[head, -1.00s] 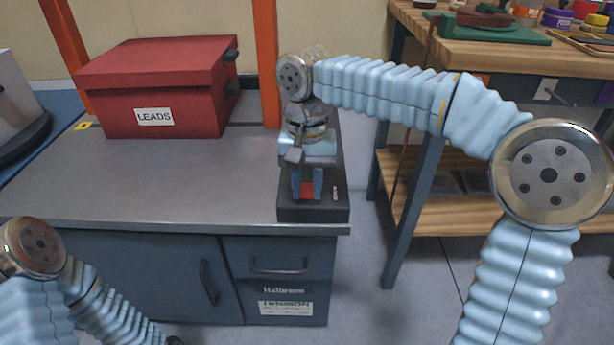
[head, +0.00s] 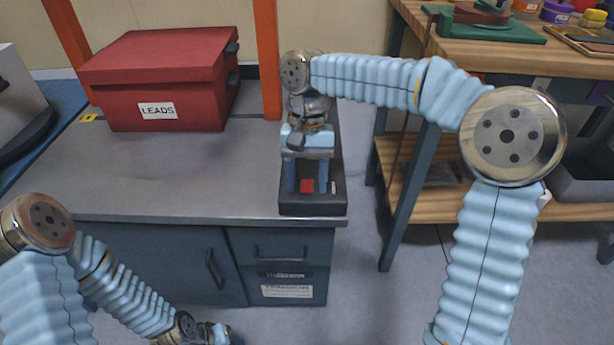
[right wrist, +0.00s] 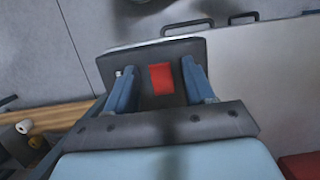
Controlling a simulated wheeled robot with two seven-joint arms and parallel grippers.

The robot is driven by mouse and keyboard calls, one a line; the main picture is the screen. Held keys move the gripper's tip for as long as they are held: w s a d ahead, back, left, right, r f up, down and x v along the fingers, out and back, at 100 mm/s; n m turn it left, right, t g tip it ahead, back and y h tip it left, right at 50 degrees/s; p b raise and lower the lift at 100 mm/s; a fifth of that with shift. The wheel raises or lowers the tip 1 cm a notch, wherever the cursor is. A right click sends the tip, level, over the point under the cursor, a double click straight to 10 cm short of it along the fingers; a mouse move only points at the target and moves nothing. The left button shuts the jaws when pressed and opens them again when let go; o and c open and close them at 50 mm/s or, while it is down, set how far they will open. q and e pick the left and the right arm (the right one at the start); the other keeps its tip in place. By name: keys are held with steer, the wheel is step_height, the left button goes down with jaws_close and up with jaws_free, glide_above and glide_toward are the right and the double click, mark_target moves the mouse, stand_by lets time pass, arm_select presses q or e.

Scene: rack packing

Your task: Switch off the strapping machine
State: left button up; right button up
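A dark box with a red switch (head: 307,186) on top, which I take to be the strapping machine's control (head: 313,208), sits at the right front end of the grey bench. My right gripper (head: 307,178) points down over it, its two blue fingers apart, one on each side of the red switch. The right wrist view shows the red switch (right wrist: 162,79) in the gap between the open fingers, with nothing held. Whether the fingertips touch the box I cannot tell. My left gripper (head: 208,333) shows only partly at the bottom edge, below the bench top; its fingers are unclear.
A red box labelled LEADS (head: 160,80) stands at the back left of the bench (head: 200,180). Orange posts (head: 267,60) rise behind it. A wooden workbench (head: 500,55) with a lower shelf stands to the right. The bench middle is clear.

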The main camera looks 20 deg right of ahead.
mark_target(308, 179)
steer(key=shift+r, duration=0.1)
steer(key=p+v, duration=0.3)
steer(key=v, duration=1)
steer(key=shift+r, duration=0.25)
steer(key=shift+w, duration=0.1)
